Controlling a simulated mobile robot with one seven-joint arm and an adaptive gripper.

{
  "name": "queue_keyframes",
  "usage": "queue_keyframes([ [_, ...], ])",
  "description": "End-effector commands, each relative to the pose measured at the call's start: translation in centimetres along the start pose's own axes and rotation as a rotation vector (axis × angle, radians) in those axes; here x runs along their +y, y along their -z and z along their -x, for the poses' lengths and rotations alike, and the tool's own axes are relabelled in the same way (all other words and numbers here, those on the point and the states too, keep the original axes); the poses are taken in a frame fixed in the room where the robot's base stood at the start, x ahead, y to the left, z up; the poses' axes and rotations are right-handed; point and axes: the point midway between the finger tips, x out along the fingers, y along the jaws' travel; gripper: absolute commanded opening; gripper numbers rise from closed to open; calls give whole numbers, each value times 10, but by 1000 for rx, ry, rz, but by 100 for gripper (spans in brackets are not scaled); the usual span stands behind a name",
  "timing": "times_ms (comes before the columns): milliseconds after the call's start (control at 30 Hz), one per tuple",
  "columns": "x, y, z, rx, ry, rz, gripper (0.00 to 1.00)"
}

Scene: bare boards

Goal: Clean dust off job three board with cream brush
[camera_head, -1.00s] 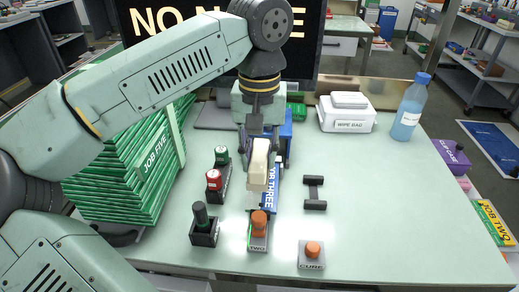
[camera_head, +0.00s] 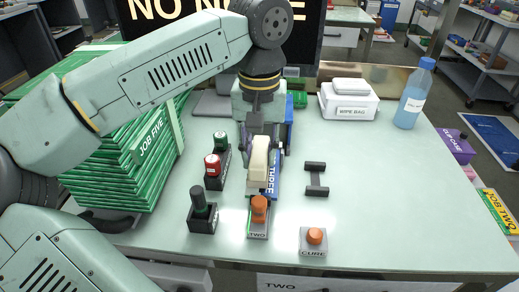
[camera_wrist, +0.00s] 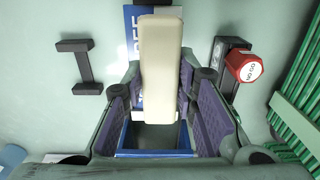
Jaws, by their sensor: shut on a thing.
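The cream brush (camera_head: 259,156) is in my gripper (camera_head: 262,142), which is shut on it. In the wrist view the pale brush (camera_wrist: 160,55) stands out between the two purple-lined fingers of my gripper (camera_wrist: 160,88). The blue job three board (camera_head: 273,182) lies under and beside the brush, with part of its white lettering showing. In the wrist view its blue and white face (camera_wrist: 133,35) shows beside the brush. My gripper and the brush hide much of the board. I cannot tell whether the brush touches it, and I make out no dust.
Green job five boards (camera_head: 130,165) are stacked at left. Black holders with a red stamp (camera_head: 212,165), a green one and a dark one stand left of the board.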

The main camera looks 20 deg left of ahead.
Motion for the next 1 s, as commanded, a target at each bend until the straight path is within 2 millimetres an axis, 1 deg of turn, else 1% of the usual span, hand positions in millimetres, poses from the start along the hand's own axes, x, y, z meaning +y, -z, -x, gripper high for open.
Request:
queue_keyframes([
  [1000, 0, 0, -14, 0, 0, -1, 4],
])
